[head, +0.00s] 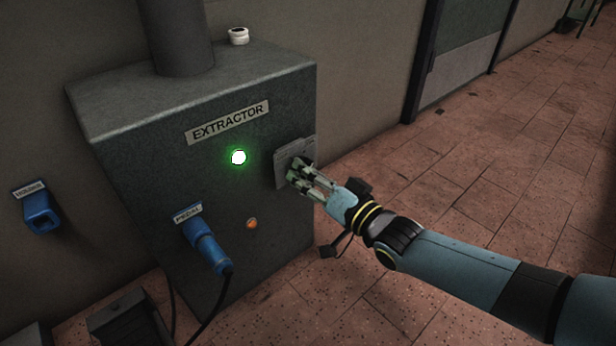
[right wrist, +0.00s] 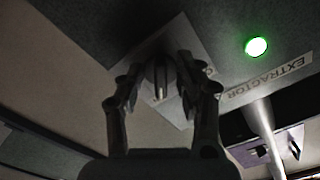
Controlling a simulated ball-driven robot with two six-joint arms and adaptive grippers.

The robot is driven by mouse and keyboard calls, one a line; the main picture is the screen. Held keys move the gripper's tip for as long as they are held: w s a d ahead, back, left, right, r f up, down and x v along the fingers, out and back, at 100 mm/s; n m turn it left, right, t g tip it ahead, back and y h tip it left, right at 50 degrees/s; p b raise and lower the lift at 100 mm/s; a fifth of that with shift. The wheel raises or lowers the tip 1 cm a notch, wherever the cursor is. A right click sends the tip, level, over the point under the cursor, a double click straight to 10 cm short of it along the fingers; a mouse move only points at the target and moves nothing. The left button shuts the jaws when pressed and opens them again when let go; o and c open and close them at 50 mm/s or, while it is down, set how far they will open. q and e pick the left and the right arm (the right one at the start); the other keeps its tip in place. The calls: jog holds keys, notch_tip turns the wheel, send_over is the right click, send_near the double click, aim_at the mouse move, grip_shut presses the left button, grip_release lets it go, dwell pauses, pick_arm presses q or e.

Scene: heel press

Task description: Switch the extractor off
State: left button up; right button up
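The extractor (head: 140,160) is a dark grey box with a duct on top and an EXTRACTOR label (head: 228,122). Its green lamp (head: 238,157) is lit, and this lamp also shows in the right wrist view (right wrist: 256,47). A pale switch plate (head: 281,172) is on the front at the right edge. In the right wrist view a dark knob (right wrist: 159,72) stands on the plate (right wrist: 190,38). My right gripper (head: 300,170) is at the plate with its fingers spread, one on each side of the knob. Whether they touch it is unclear. My left gripper is out of view.
A blue plug (head: 207,247) with a black cable sits below the lamp, under a PEDAL label. A small orange light (head: 252,224) is beside it. A blue holder (head: 40,212) is on the wall at left.

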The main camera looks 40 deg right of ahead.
jog(key=shift+w, duration=0.1)
grip_shut()
jog(key=shift+n, duration=0.3)
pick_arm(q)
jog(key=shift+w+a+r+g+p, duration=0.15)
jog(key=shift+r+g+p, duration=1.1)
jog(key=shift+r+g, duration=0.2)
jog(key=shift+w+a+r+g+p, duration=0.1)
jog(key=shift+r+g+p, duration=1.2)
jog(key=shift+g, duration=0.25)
pick_arm(e)
jog(key=shift+d+n, duration=0.15)
jog(key=shift+n, duration=3.2)
jog(key=shift+d+n, duration=0.1)
jog(key=shift+n, duration=3.25)
